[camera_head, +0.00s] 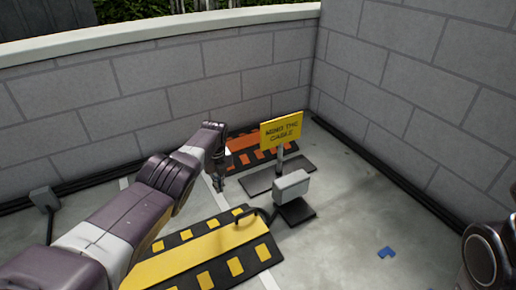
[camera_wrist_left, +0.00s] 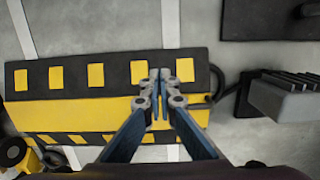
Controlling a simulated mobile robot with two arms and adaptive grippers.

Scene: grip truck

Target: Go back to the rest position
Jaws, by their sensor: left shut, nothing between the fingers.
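My left arm reaches in from the left in the head view, and my left gripper (camera_head: 219,184) hangs at its end, pointing down. In the left wrist view my left gripper (camera_wrist_left: 159,76) has its fingertips together, with nothing between them. It appears over the yellow-and-black cable ramp (camera_wrist_left: 70,108). The same ramp (camera_head: 203,252) lies on the floor below the arm in the head view. My right gripper does not show; only a rounded dark part of my body shows at the lower right edge.
A yellow "MIND THE CABLE" sign (camera_head: 281,131) stands near the wall corner, with a grey box on a post (camera_head: 291,185) before it. An orange-and-black ramp (camera_head: 243,142) lies behind. A small blue piece (camera_head: 386,253) lies on open floor at right. Grey block walls (camera_head: 400,75) enclose the back.

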